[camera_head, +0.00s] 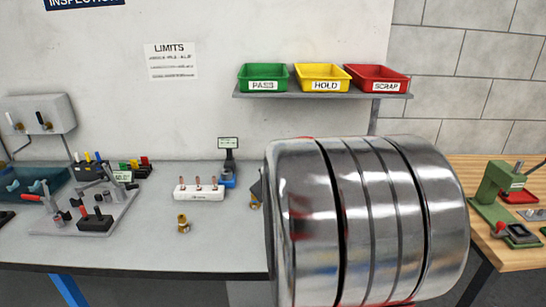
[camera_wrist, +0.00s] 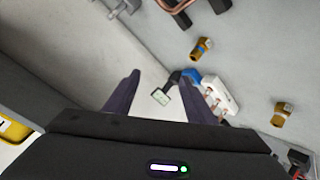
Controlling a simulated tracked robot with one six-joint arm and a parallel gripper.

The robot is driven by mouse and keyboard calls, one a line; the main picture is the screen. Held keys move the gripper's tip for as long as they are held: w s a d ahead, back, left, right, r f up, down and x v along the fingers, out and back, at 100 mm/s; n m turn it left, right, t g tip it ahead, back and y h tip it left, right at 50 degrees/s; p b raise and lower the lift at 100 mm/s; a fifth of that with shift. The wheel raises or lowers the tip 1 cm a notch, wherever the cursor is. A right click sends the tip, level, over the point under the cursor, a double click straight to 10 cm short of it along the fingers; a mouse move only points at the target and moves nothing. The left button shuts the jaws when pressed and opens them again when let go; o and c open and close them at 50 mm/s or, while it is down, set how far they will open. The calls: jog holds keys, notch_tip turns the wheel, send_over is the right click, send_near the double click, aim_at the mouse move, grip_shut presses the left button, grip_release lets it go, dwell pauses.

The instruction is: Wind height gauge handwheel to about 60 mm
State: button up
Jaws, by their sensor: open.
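What looks like the height gauge (camera_head: 228,160) stands on the grey bench against the back wall. It has a blue base, a dark upright and a small pale readout on top, too small to read. The wrist view shows its readout (camera_wrist: 161,97) between my fingers and its blue base near the right finger. I cannot make out the handwheel in either view. My gripper (camera_wrist: 162,76) is open with nothing between its fingers. I cannot tell how far it is from the gauge. In the head view my arm hides most of the gripper.
A white block (camera_head: 199,192) with copper pieces stands beside the gauge. A brass fitting (camera_head: 183,224) lies in front. A clamp fixture (camera_head: 92,212) is at left. Green (camera_head: 263,77), yellow (camera_head: 322,77) and red (camera_head: 376,78) bins sit on a shelf. A green press (camera_head: 503,188) stands at right.

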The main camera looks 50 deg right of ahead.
jog(key=s+d+f+h, duration=0.2)
jog(key=s+d, duration=0.2)
jog(key=d, duration=0.5)
jog(key=s+d+f+g+h, duration=0.1)
jog(key=s+d+f+h, duration=0.1)
jog(key=s+d, duration=0.3)
jog(key=s+d+f+g+h, duration=0.1)
jog(key=s+d, duration=0.4)
jog(key=d, duration=0.8)
jog(key=shift+s+d+f+h, duration=0.15)
jog(key=shift+f+h, duration=0.15)
jog(key=shift+f, duration=0.3)
jog(key=shift+s+d+f+h, duration=0.1)
jog(key=shift+f+h, duration=0.2)
jog(key=shift+f, duration=0.3)
jog(key=shift+w, duration=0.1)
jog(key=shift+x, duration=6.85)
jog(key=shift+d, duration=0.1)
jog(key=shift+c, duration=0.5)
jog(key=shift+f, duration=0.1)
jog(key=c, duration=0.9)
